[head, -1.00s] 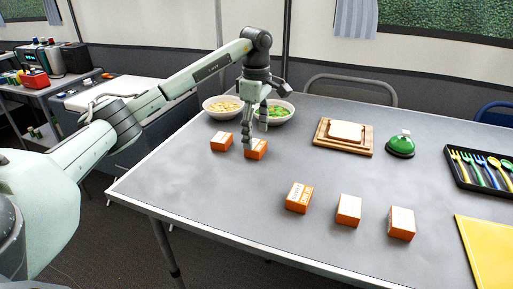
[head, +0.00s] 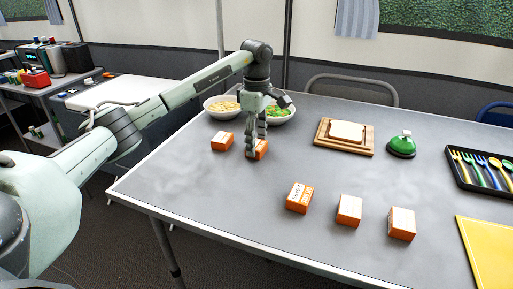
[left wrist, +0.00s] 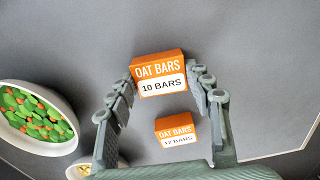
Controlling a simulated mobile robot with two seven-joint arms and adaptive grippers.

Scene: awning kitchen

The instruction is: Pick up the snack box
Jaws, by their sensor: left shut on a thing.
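My left gripper (head: 257,146) points down over the table and is shut on an orange and white snack box (head: 261,150). In the left wrist view, this box (left wrist: 158,74) reads "OAT BARS 10 BARS" and sits between the fingertips (left wrist: 163,80). It appears to rest on the table still. A second, similar box (head: 222,142) stands just to its left; in the left wrist view it reads "12 BARS" (left wrist: 175,132) and lies between the fingers' bases, apart from them. My right gripper is not in view.
Two food bowls (head: 222,107) (head: 280,112) stand close behind the gripper. Three more orange boxes (head: 300,197) (head: 349,210) (head: 401,223) stand nearer the front. The table's middle is clear.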

